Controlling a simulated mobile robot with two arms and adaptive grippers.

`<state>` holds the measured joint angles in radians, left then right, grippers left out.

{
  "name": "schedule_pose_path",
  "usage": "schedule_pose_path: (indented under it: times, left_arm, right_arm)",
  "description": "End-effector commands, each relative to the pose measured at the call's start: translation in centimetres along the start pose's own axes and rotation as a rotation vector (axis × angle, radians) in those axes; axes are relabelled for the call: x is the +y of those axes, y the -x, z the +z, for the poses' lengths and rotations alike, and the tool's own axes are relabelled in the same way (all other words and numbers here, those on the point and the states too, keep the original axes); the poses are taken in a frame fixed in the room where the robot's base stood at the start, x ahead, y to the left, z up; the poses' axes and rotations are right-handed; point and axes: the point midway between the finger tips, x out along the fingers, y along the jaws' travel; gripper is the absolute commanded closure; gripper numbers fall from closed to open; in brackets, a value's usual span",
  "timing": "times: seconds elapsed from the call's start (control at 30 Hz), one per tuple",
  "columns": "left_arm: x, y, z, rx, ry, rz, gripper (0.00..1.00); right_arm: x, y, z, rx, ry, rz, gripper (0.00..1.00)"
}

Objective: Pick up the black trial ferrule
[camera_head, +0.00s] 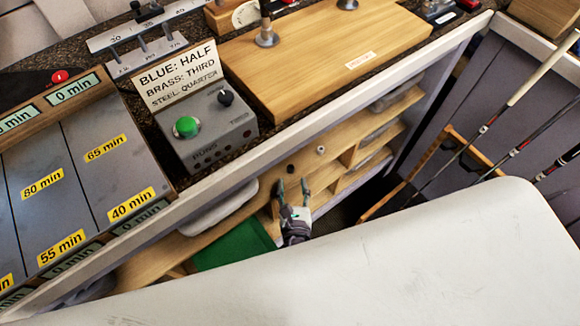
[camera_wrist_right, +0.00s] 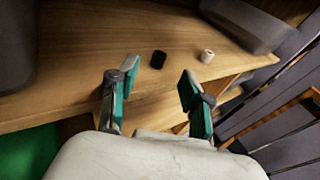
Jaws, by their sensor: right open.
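The black trial ferrule (camera_wrist_right: 158,59) stands on a wooden shelf under the bench, seen in the right wrist view ahead of and between my fingertips. In the head view it is a small dark spot (camera_head: 290,168) on the same shelf (camera_head: 262,188). My right gripper (camera_wrist_right: 150,82) is open and empty, its green-padded fingers spread short of the ferrule without touching it. In the head view my right gripper (camera_head: 293,187) reaches in over the shelf's front edge. My left gripper is not in view.
A pale ferrule (camera_wrist_right: 207,56) stands to the right of the black one. A grey bin (camera_wrist_right: 245,22) is behind it on the right, and another grey bin (camera_head: 222,208) stands to the left. A green cloth-like panel (camera_head: 235,247) lies below.

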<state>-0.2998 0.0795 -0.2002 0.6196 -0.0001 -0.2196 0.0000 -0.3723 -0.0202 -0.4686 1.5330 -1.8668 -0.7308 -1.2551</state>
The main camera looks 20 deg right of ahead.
Motion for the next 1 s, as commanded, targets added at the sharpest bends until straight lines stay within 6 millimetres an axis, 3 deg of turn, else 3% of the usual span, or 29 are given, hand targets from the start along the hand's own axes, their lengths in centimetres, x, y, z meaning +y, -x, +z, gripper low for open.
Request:
schedule_pose_path:
  times: [0.4, 0.67, 0.7, 0.93, 1.0]
  left_arm:
    - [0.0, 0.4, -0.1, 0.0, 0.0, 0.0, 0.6]
    - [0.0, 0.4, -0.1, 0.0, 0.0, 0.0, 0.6]
    - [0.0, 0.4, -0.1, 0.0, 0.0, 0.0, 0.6]
    - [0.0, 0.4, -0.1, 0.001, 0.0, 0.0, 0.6]
    - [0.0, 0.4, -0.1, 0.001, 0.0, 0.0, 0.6]
  right_arm:
    - [0.2, -5.0, 0.4, 0.0, 0.0, -0.001, 0.51]
    - [0.2, -5.3, 0.4, 0.001, 0.0, 0.0, 0.51]
    - [0.2, -5.3, 0.4, 0.001, 0.0, -0.001, 0.53]
    - [0.2, -5.3, 0.4, 0.001, 0.0, -0.001, 0.91]
    - [0.2, -5.3, 0.4, 0.001, 0.0, -0.001, 0.92]
